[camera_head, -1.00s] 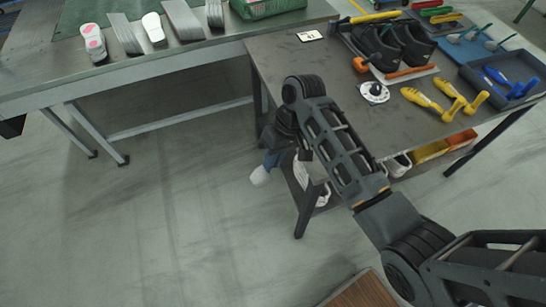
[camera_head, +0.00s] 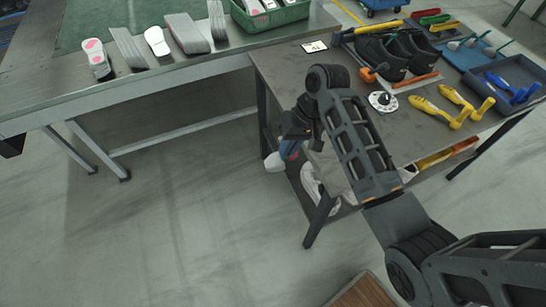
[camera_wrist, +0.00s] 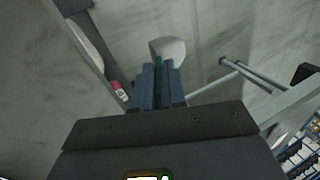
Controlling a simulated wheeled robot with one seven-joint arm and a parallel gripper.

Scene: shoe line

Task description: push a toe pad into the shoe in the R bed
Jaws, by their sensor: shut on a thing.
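My gripper (camera_wrist: 158,75) has blue fingers shut on a pale toe pad (camera_wrist: 168,47), which sticks out beyond the fingertips in the wrist view. In the head view the pale pad (camera_head: 274,162) hangs below bench-top height, left of the dark bench's near left leg. The gripper there is partly hidden by my arm. Two black shoes (camera_head: 379,56) (camera_head: 413,47) stand side by side at the back of the dark bench, well apart from the gripper. I cannot tell which bed is marked R. The insides of the shoes are not clear.
The dark bench (camera_head: 290,75) also holds a white round dial (camera_head: 383,101), yellow tools (camera_head: 436,110) and a grey tray with blue tools (camera_head: 512,80). A long metal table (camera_head: 200,72) with pads and a green crate (camera_head: 270,15) stands left. The floor between is clear.

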